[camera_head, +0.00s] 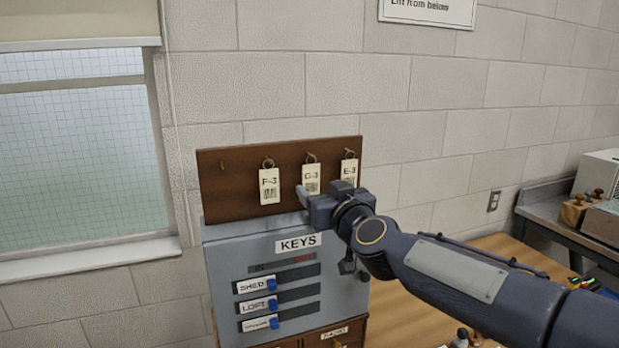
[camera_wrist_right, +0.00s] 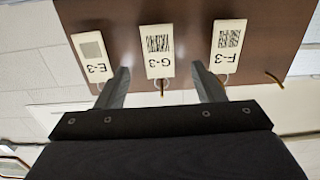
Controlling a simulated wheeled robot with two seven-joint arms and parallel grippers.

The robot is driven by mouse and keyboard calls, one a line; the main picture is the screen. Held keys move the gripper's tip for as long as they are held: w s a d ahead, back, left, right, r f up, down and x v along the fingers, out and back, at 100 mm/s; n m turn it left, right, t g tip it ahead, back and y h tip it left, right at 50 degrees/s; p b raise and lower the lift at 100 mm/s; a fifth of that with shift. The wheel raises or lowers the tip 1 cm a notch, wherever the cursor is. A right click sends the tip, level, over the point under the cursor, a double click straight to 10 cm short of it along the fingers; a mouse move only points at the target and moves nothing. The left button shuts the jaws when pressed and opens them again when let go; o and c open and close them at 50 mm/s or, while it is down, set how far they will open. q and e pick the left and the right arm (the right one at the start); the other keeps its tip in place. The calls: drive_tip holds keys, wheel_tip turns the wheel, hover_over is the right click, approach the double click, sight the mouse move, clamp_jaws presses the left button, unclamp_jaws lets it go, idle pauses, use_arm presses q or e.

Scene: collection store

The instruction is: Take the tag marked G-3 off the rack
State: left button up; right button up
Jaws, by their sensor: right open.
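The white tag marked G-3 (camera_head: 312,176) hangs from the middle used hook of the brown rack (camera_head: 235,200). Its lower part is close to my right gripper (camera_head: 318,194) in the head view. In the right wrist view, which is upside down, the G-3 tag (camera_wrist_right: 158,50) shows between the two spread fingers of the right gripper (camera_wrist_right: 160,78). The fingers are open and hold nothing. I cannot tell whether they touch the tag. My left gripper is not in view.
Tag F-3 (camera_head: 269,187) hangs left of G-3, tag E-3 (camera_head: 349,171) right of it, both close by. A bare hook (camera_head: 222,165) is at the rack's left. A grey KEYS cabinet (camera_head: 225,265) with blue sliders stands below. A window (camera_head: 75,150) is at left.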

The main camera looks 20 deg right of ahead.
sight(311, 179)
drive_tip(key=w, duration=0.5)
drive_tip(key=shift+w+d+r, duration=0.1)
drive_tip(key=shift+d+r, duration=0.05)
drive_tip(key=shift+d, duration=0.1)
drive_tip(key=shift+c, duration=0.4)
drive_tip(key=c, duration=1)
